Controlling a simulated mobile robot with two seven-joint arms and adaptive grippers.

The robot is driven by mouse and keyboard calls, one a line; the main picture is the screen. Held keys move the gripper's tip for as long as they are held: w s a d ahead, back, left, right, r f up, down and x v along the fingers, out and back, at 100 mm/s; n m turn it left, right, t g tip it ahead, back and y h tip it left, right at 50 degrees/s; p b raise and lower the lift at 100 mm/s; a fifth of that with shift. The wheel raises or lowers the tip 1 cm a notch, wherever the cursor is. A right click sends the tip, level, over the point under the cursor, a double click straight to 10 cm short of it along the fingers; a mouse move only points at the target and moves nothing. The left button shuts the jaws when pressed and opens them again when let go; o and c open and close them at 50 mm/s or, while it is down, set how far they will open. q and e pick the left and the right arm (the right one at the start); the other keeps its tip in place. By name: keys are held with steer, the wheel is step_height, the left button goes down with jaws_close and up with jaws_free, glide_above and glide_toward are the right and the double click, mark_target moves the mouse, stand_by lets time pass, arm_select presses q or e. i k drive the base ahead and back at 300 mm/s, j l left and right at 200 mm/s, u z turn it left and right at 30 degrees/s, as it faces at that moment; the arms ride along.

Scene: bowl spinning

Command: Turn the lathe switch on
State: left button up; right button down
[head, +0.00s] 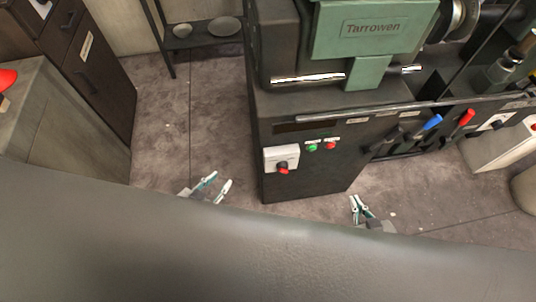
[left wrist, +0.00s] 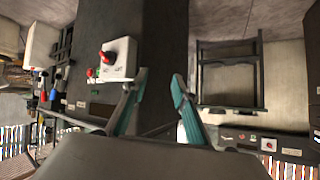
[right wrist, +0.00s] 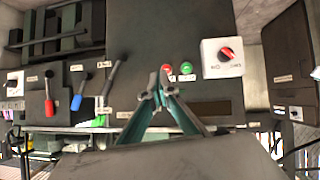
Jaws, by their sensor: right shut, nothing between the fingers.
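The lathe (head: 310,175) is a dark cabinet with a green "Tarrowen" headstock (head: 375,30). Its switch is a red knob (head: 283,169) on a white box (head: 272,157) at the front left. The switch box shows in the left wrist view (left wrist: 121,62) and in the right wrist view (right wrist: 222,58). Green (head: 312,147) and red (head: 331,146) buttons sit beside it. My left gripper (head: 219,182) is open and empty, left of the cabinet and apart from the switch. My right gripper (head: 355,201) is shut and empty, low at the cabinet's right side. I cannot read the knob's setting for certain.
Blue (head: 432,122) and red (head: 466,117) handled levers stick out right of the cabinet front. A shelf with bowls (head: 224,26) stands behind left. A drawer cabinet (head: 95,75) is at far left. Floor (head: 190,130) is clear between it and the lathe.

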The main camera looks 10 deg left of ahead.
mark_target(283, 166)
steer(key=i+l+u, duration=0.15)
steer(key=l+u, duration=0.75)
steer(key=l, duration=0.2)
steer(key=l+u, duration=0.5)
steer(key=k+l+u, duration=0.25)
steer(key=l, duration=0.25)
steer(key=k+l+u, duration=0.1)
steer(key=l+u, duration=0.15)
steer(key=l, duration=0.25)
steer(key=k+l+u, duration=0.25)
steer(key=l, duration=0.15)
steer(key=k+l+u, duration=0.25)
steer(key=i+l, duration=0.1)
steer(key=i+u, duration=0.05)
